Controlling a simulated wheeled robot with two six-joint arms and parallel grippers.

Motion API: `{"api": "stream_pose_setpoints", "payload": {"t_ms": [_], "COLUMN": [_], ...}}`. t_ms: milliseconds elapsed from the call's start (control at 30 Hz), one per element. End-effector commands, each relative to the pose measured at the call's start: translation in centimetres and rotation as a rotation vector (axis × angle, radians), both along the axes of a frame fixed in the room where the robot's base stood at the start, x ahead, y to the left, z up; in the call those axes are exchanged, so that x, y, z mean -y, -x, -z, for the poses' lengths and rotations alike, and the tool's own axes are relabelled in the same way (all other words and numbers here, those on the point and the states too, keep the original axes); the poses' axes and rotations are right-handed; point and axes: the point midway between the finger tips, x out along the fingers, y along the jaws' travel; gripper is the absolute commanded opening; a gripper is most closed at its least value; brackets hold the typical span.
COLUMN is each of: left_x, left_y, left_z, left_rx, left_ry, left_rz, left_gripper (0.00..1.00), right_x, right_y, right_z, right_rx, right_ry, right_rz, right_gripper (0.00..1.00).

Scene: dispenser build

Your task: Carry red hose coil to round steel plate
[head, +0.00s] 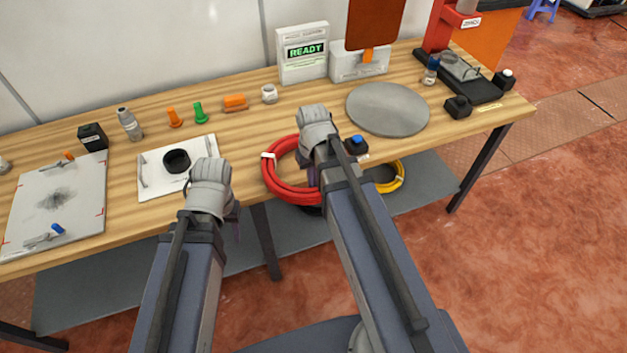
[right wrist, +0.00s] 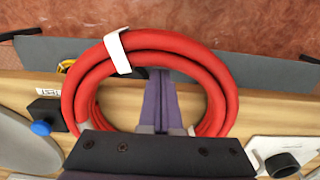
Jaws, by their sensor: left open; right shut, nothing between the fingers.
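The red hose coil (head: 270,176) with white ties is at the table's front edge, partly behind my right arm. In the right wrist view the coil (right wrist: 222,95) surrounds the fingers of my right gripper (right wrist: 158,80), which are shut together with nothing between them. I cannot tell whether the coil rests on the table or hangs on the fingers. My right gripper (head: 313,178) is mostly hidden by its arm. My left gripper (head: 234,218) is open and empty, in front of the table edge. The round steel plate (head: 388,108) lies bare on the table, right of and behind the coil.
A black box with a blue button (head: 355,146) stands between coil and plate. A white tray with a black ring (head: 150,185) is left of the coil. A READY display (head: 303,55) stands behind. A yellow coil (head: 396,178) shows below the table edge.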

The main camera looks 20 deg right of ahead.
Motion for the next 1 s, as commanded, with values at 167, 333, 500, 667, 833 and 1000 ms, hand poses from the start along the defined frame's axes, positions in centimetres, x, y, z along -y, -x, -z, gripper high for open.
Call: {"api": "stream_pose_setpoints", "payload": {"t_ms": [167,333,500,667,833,1000], "left_x": [0.0,0.0,0.0,0.0,0.0,0.0], "left_y": [0.0,0.0,0.0,0.0,0.0,0.0], "left_z": [0.1,-1.0,-3.8,-6.2,-8.6,-9.9], "left_rx": [0.000,0.000,0.000,0.000,0.000,0.000], "left_ry": [0.000,0.000,0.000,0.000,0.000,0.000], "left_rz": [0.000,0.000,0.000,0.000,0.000,0.000], "left_gripper": [0.50,0.50,0.50,0.50,0.50,0.50], "right_x": [0.0,-0.1,-0.1,-0.1,-0.1,-0.1], "right_y": [-1.9,-3.7,-3.4,-3.4,-3.4,-3.4], "right_z": [0.1,-1.0,-3.8,-6.2,-8.6,-9.9], "right_rx": [-0.001,-0.004,-0.003,-0.003,-0.003,-0.003], "right_ry": [0.000,0.000,0.000,0.000,0.000,0.000], "right_rz": [0.000,0.000,0.001,0.001,0.001,0.001], "right_gripper": [0.00,0.00,0.00,0.00,0.00,0.00]}}
